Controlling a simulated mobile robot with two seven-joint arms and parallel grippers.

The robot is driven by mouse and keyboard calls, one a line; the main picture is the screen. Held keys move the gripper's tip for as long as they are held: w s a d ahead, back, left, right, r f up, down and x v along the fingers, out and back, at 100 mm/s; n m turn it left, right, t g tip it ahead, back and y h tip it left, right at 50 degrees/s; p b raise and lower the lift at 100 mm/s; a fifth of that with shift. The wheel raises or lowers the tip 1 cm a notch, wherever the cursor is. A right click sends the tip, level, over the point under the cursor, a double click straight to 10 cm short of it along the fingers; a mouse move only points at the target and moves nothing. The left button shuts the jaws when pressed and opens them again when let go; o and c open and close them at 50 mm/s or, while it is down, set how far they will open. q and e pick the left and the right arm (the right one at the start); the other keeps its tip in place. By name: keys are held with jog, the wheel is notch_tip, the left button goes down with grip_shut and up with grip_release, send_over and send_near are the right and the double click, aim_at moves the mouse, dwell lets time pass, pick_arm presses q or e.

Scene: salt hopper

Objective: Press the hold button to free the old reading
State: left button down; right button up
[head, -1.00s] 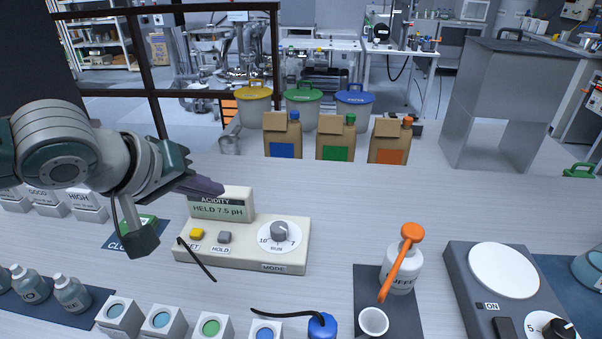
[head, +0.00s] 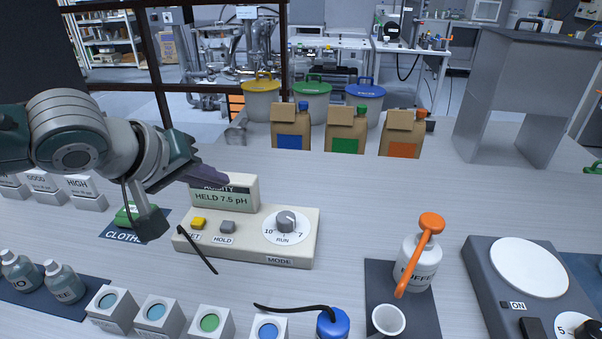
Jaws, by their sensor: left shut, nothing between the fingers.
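The acidity meter (head: 285,255) is a cream box on the bench, left of centre. Its display (head: 224,198) reads "HELD 7.5 pH". The grey hold button (head: 227,227) sits on its top face, between a yellow button (head: 198,223) and the mode knob (head: 286,221), whose dial is marked RUN. My left gripper (head: 212,176) is shut and empty. Its dark fingertips show in front of the display's top edge and cover part of the word ACIDITY. It appears above the buttons and apart from them. My right gripper is not in view.
A black lead (head: 197,250) crosses the meter's left front. Small sample blocks (head: 211,324) stand along the front edge. A white bottle with an orange spout (head: 418,260) and a white cup (head: 388,318) stand right. Cardboard bags (head: 346,132) stand behind.

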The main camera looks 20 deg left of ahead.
pick_arm(q)
jog(key=b, duration=0.4)
send_over(232, 221)
jog(key=s, duration=0.2)
notch_tip(232, 221, down, 4)
jog(key=shift+s+a+f, duration=0.1)
jog(key=shift+a+f, duration=0.05)
jog(key=shift+f, duration=0.1)
jog(key=shift+f+b, duration=0.35)
jog(key=shift+f, duration=0.6)
jog(key=shift+f, duration=0.1)
dwell(0.3)
jog(key=shift+f, duration=0.35)
jog(key=shift+f+b, duration=0.4)
jog(key=shift+f, duration=0.15)
dwell(0.6)
dwell(0.4)
jog(key=shift+r+p, duration=0.95)
jog(key=shift+p, duration=0.25)
jog(key=shift+r, duration=0.1)
